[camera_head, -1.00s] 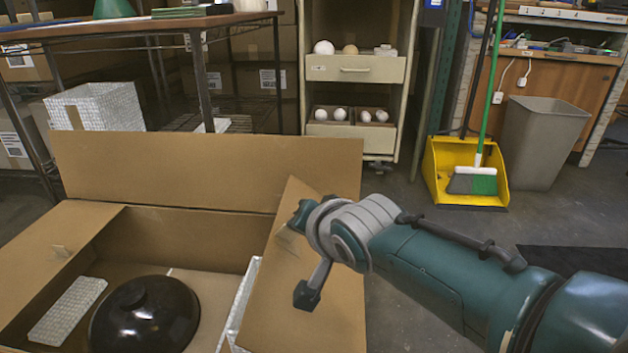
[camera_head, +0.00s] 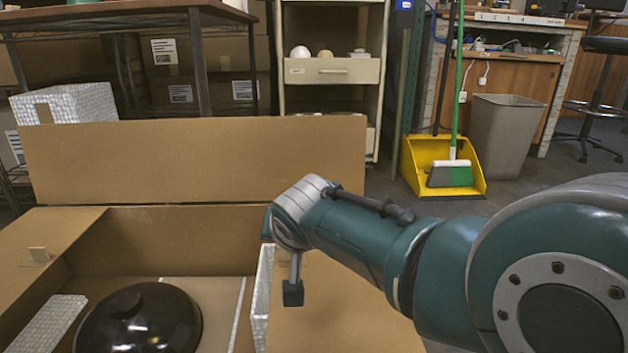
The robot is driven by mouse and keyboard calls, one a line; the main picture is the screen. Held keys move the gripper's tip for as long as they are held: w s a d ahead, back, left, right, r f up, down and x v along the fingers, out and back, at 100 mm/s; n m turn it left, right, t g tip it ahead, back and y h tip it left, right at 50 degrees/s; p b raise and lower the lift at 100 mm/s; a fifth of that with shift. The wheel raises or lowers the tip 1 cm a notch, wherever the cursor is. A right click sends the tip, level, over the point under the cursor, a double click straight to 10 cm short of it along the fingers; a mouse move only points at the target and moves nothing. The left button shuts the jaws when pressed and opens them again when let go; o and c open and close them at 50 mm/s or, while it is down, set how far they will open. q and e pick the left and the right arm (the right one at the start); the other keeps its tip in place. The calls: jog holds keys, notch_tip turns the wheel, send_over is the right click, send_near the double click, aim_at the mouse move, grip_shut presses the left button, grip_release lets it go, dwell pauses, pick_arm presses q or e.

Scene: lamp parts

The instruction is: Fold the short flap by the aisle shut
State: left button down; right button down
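The open cardboard box (camera_head: 165,240) fills the lower left. Its short flap on the right, aisle side (camera_head: 335,315), is unfolded, not lying over the opening. It is partly hidden by my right arm. My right gripper (camera_head: 280,258) is at this flap's upper, inner part, with its two finger pads apart. One pad shows at the left end of the wrist and the other hangs in front of the flap. I cannot tell whether either touches the card. My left gripper is out of view.
In the box are a black dome-shaped lamp part (camera_head: 140,318) and white patterned blocks (camera_head: 47,324). The long back flap (camera_head: 195,160) stands up. A yellow dustpan (camera_head: 442,165), broom and grey bin (camera_head: 505,135) stand beyond, with open floor before them.

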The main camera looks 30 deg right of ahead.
jog(key=shift+w+a+f, duration=0.1)
jog(key=shift+f, duration=0.3)
jog(key=shift+f+b, duration=0.1)
jog(key=shift+b, duration=0.2)
jog(key=shift+s+f, duration=0.15)
jog(key=shift+s, duration=0.1)
